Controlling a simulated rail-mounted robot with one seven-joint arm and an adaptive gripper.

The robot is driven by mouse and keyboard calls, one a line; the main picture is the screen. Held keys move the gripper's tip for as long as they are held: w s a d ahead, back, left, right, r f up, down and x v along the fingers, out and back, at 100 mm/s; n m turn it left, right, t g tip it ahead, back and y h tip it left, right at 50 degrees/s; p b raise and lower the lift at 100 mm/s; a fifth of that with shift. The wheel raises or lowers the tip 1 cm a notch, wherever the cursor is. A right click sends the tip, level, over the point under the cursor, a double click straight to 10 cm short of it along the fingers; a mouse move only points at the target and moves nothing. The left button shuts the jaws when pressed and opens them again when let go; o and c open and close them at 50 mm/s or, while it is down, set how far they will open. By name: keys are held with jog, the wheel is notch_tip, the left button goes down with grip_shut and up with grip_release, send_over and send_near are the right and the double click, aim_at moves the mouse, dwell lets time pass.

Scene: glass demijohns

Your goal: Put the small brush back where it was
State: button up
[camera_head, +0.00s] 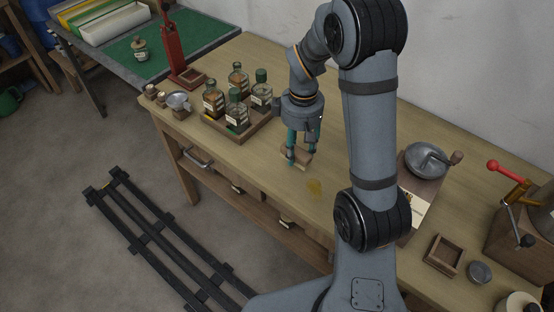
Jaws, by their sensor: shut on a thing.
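My gripper (300,150) points down over the middle of the wooden workbench. Its teal fingers are shut on a small wooden thing, which I take to be the small brush (297,157). The brush's tan block sits between the fingertips, with a paler part at its lower side. It is at or just above the bench top; I cannot tell whether it touches. The fingers hide part of it.
A wooden tray (234,139) with several bottles stands left of my gripper. A red stand (176,50) is at far left.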

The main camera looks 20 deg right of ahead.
jog(key=p, duration=0.1)
send_over(278, 165)
notch_tip(278, 165, down, 4)
jog(key=shift+w+f, duration=0.1)
jog(key=shift+f+p, duration=0.35)
jog(key=shift+f, duration=1.65)
jog(key=shift+f, duration=0.1)
jog(key=shift+f, duration=0.2)
jog(key=o, duration=1)
jog(key=shift+r, duration=0.15)
jog(key=shift+o, duration=0.7)
notch_tip(278, 165, up, 12)
jog(key=shift+r, duration=0.15)
